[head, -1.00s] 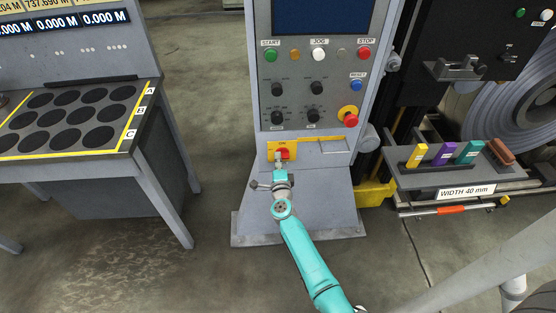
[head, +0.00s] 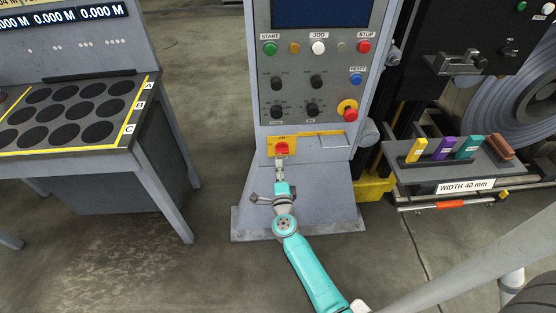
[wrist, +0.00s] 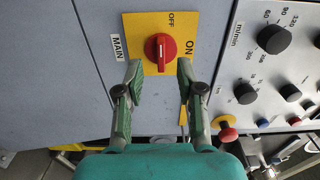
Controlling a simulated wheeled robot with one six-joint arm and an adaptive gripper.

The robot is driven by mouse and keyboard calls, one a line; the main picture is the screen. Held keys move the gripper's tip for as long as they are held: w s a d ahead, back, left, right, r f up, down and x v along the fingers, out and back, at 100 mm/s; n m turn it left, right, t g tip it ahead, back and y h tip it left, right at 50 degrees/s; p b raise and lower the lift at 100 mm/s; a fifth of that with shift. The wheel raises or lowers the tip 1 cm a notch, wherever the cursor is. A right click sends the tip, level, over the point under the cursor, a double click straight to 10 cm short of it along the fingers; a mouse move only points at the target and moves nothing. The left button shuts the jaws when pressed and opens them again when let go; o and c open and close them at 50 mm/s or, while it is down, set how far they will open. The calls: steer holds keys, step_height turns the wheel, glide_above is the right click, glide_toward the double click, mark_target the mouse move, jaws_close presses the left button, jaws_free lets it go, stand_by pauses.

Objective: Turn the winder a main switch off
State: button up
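The main switch is a red rotary knob (wrist: 161,50) on a yellow plate (wrist: 147,23) marked OFF and ON, beside a MAIN label. In the wrist view, OFF is at the plate's top and ON at its right. A pale line on the knob runs roughly up and down there; I cannot tell which end is the pointer. The red knob (head: 281,149) also shows low on the grey cabinet in the head view. My gripper (wrist: 160,72) is open and empty, its fingertips apart on either side just below the knob. It also shows below the switch in the head view (head: 281,160).
The cabinet (head: 300,185) carries dials, buttons and a red emergency stop (head: 350,115) above the switch. A second yellow-edged plate (head: 320,142) sits right of it. A table (head: 80,151) with black circles stands left; a tool shelf (head: 440,172) is at right. Floor between is clear.

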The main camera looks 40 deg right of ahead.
steer(key=v, duration=0.4)
steer(key=shift+s+a, duration=0.25)
steer(key=shift+s, duration=0.05)
steer(key=s+a+n+t+y, duration=0.1)
steer(key=s+a+n, duration=0.25)
steer(key=s, duration=0.35)
steer(key=s+a+n+t+y, duration=0.1)
steer(key=s+a+n+y, duration=0.2)
steer(key=s, duration=0.4)
steer(key=s+a+r+n+y, duration=0.2)
steer(key=s+a+r+n, duration=0.2)
steer(key=s, duration=0.5)
steer(key=s+a+r+n+g+y, duration=0.1)
steer(key=s+a+r+n, duration=0.3)
steer(key=s+n, duration=0.4)
steer(key=s+a+r+n+g+y, duration=0.1)
steer(key=s+a+r+n+y, duration=0.2)
steer(key=s+r+n, duration=0.3)
steer(key=s, duration=0.4)
steer(key=shift+a, duration=0.4)
